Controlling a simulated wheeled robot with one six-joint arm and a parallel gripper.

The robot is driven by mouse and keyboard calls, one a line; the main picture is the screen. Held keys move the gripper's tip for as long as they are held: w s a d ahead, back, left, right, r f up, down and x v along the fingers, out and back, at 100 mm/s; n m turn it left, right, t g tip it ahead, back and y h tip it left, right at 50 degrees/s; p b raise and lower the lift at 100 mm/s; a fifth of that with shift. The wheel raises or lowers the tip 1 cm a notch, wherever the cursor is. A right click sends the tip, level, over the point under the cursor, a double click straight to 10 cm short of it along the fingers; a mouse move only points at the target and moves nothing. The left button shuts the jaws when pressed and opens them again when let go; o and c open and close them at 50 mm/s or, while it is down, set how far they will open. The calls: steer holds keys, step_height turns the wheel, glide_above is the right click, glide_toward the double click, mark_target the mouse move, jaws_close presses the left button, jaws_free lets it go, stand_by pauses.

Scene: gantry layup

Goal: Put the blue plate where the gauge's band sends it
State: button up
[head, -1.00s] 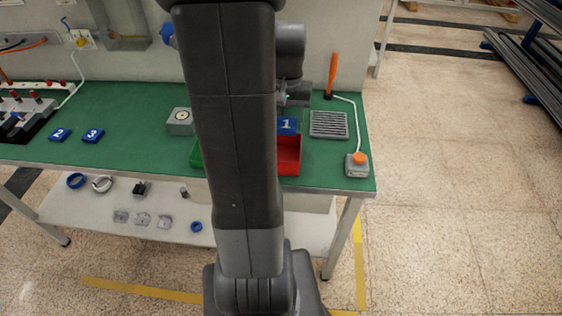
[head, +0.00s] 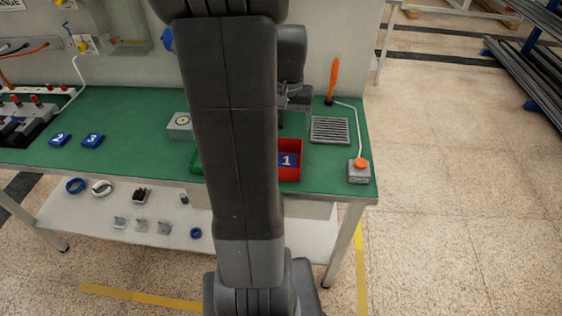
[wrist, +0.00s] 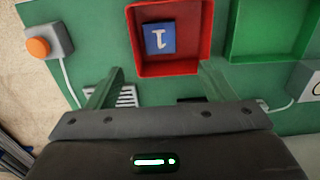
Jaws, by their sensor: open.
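The blue plate (head: 288,160) marked 1 lies inside the red bin (head: 299,146). In the wrist view the plate (wrist: 159,38) rests on the floor of the red bin (wrist: 169,69), slightly turned, clear of my fingers. My gripper (wrist: 160,84) is open and empty, its two fingers apart near the bin's edge. In the head view my arm hides part of the bin and most of the gripper. The gauge (head: 180,125), a grey box with a round pale dial, stands left of my arm. Its reading is too small to tell.
A green bin (wrist: 268,57) stands beside the red one. Blue plates marked 2 (head: 60,139) and 3 (head: 92,140) lie on the left. A grey slatted pad (head: 330,130), an orange-handled tool (head: 333,80) and an orange-button box (head: 359,170) are on the right.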

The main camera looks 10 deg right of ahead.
step_height(320, 180, up, 12)
steer(key=shift+r, duration=0.25)
stand_by(0.4)
step_height(320, 180, down, 10)
steer(key=p, duration=0.3)
stand_by(0.6)
steer(key=shift+f, duration=0.1)
steer(key=shift+f, duration=0.15)
